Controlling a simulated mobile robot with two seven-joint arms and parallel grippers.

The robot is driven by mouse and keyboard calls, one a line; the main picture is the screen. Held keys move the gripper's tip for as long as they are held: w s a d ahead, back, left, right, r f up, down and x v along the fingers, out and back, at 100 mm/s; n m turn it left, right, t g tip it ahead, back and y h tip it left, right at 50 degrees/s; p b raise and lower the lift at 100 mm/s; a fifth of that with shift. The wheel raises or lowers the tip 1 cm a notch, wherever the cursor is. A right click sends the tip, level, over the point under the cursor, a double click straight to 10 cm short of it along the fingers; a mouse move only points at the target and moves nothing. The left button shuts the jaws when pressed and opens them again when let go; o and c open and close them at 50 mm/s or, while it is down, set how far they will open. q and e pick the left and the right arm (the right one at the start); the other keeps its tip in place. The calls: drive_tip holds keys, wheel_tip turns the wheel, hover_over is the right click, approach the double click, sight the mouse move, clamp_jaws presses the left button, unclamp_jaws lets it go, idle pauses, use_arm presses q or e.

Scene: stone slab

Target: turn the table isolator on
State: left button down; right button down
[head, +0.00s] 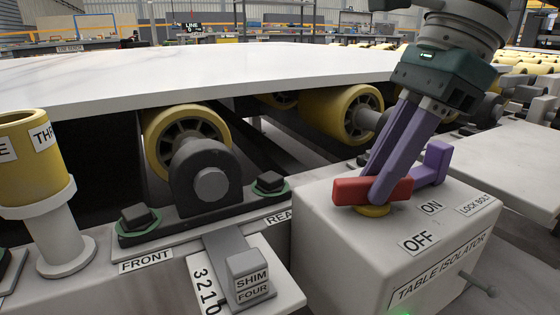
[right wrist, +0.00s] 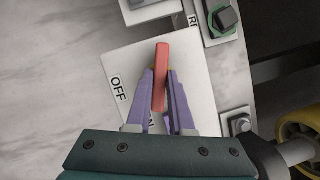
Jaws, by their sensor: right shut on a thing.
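The table isolator is a pale box (head: 345,240) at the lower right in the head view. A red handle (head: 348,191) sits on a yellow round base (head: 373,211) on its top. The handle also shows in the right wrist view (right wrist: 162,62). The OFF label (head: 418,241) and ON label (head: 431,207) lie right of the handle. My right gripper (head: 388,190) has its purple fingers shut on the handle, one on each side. A purple angled piece (head: 437,160) stands behind, near the LOCK BOLT label (head: 478,204). My left gripper is out of view.
A white slab (head: 200,75) spans above yellow rollers (head: 352,115). A roller bracket (head: 205,180) and a shim block (head: 248,275) stand left of the box. A yellow-topped post (head: 22,150) is at far left. A thin rod (head: 480,285) sticks out at the box's front right.

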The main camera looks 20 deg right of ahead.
drive_tip(key=n, duration=0.2)
drive_tip(key=n+g, duration=0.1)
drive_tip(key=shift+w+n+g, duration=0.15)
drive_tip(key=shift+n+g, duration=0.15)
drive_tip(key=shift+n, duration=0.4)
drive_tip(key=c, duration=0.8)
unclamp_jaws()
